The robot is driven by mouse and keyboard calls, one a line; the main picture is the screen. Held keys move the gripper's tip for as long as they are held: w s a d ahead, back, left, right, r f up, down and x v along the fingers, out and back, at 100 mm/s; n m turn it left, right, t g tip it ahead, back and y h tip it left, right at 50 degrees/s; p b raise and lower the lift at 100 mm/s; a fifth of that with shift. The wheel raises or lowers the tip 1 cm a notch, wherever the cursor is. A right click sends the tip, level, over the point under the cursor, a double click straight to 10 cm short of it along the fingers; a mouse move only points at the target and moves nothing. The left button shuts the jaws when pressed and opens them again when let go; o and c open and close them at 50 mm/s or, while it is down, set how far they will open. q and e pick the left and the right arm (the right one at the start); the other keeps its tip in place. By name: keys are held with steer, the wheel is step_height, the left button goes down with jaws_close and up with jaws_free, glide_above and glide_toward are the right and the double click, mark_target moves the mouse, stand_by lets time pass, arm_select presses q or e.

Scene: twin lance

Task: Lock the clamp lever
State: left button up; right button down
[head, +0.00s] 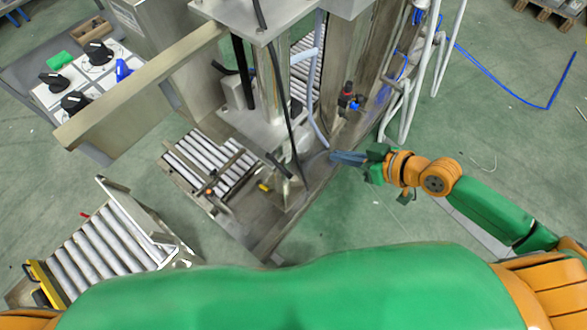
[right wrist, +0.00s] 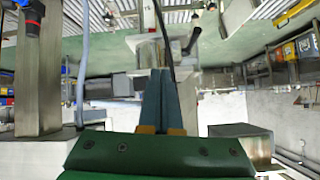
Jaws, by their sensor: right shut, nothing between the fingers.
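My right gripper (head: 334,157) reaches in from the right beside the metal machine frame, its blue-grey fingers together and empty. In the right wrist view the closed fingers (right wrist: 159,74) point toward a metal bracket (right wrist: 135,42). A black-handled lever (right wrist: 192,40), which looks like the clamp lever, stands tilted just right of the bracket. In the head view a dark lever (head: 279,166) shows left of the fingertips, apart from them. I cannot tell whether the lever is locked. My left gripper is in neither view.
A red and blue valve (head: 349,98) sits on the frame above the gripper. A black hose (head: 284,100) hangs near the lever. Roller conveyors (head: 208,158) lie to the left. A panel with black knobs (head: 75,102) stands farther left.

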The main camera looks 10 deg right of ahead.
steer(key=shift+n+g+y, duration=0.5)
steer(key=shift+n+y, duration=0.1)
steer(key=shift+y, duration=0.2)
steer(key=s+a+r, duration=0.2)
steer(key=s+a, duration=0.1)
steer(key=shift+r, duration=0.35)
glide_toward(283, 167)
steer(key=w+a+r, duration=0.1)
steer(key=w+a, duration=0.2)
steer(key=shift+s+a+f, duration=0.1)
steer(key=shift+a+f, duration=0.1)
steer(key=shift+f, duration=0.5)
steer(key=shift+a+f, duration=0.15)
steer(key=shift+f, duration=0.55)
steer(key=shift+s+a+f, duration=0.1)
steer(key=shift+a+f, duration=0.1)
steer(key=shift+f, duration=0.5)
steer(key=shift+w, duration=0.1)
